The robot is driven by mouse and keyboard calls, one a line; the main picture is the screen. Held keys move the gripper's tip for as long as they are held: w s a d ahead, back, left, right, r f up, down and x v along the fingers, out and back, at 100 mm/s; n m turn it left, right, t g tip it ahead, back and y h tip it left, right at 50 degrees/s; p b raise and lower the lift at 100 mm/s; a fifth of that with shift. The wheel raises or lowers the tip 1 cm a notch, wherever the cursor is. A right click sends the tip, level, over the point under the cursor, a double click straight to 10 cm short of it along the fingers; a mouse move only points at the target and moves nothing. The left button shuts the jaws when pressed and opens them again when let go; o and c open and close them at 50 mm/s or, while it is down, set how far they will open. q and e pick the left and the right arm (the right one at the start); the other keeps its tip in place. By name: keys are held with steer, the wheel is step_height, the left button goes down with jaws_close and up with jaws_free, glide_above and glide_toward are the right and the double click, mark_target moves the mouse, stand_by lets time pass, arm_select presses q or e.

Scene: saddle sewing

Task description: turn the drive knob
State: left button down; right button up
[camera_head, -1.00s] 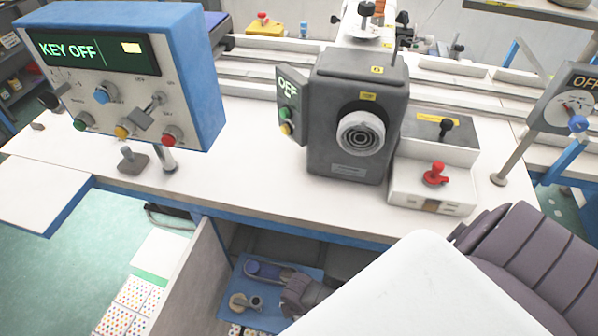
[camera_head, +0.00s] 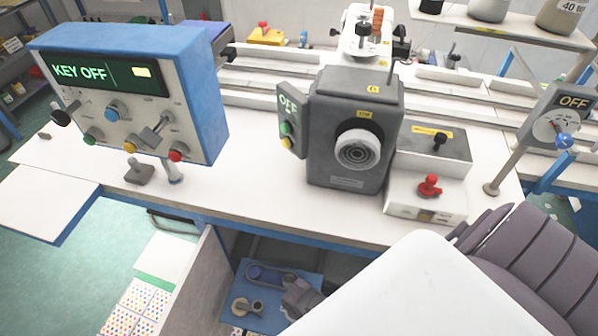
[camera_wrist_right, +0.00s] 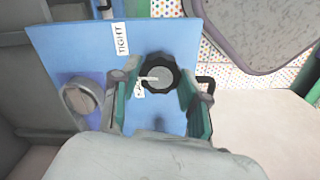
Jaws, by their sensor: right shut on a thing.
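In the right wrist view, a round black knob (camera_wrist_right: 161,72) with a pale pointer sits on a blue panel (camera_wrist_right: 72,42). My right gripper (camera_wrist_right: 158,82) has its two fingers on either side of this knob and is shut on it. A "TIGHT" label (camera_wrist_right: 121,39) is above the knob, and another label is partly hidden by a finger. Whether this knob is the drive knob cannot be read. In the head view the blue panel (camera_head: 281,262) is low under the table, with a dark grey gripper part beside it. My left gripper is not in view.
A grey round fitting (camera_wrist_right: 80,98) stands on the panel, left of the gripper. In the head view, the control box (camera_head: 205,95) reads KEY OFF. A grey machine head (camera_head: 350,100) with an OFF side panel stands on the white table (camera_head: 250,190). A cabinet side wall (camera_head: 195,280) borders the panel.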

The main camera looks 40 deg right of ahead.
steer(key=m+p, duration=0.1)
steer(key=m, duration=0.4)
steer(key=shift+a+m, duration=0.1)
steer(key=shift+m, duration=0.2)
steer(key=shift+m+p, duration=0.3)
steer(key=shift+m, duration=1.9)
steer(key=o, duration=1.1)
steer(key=shift+o, duration=0.2)
step_height(320, 180, up, 12)
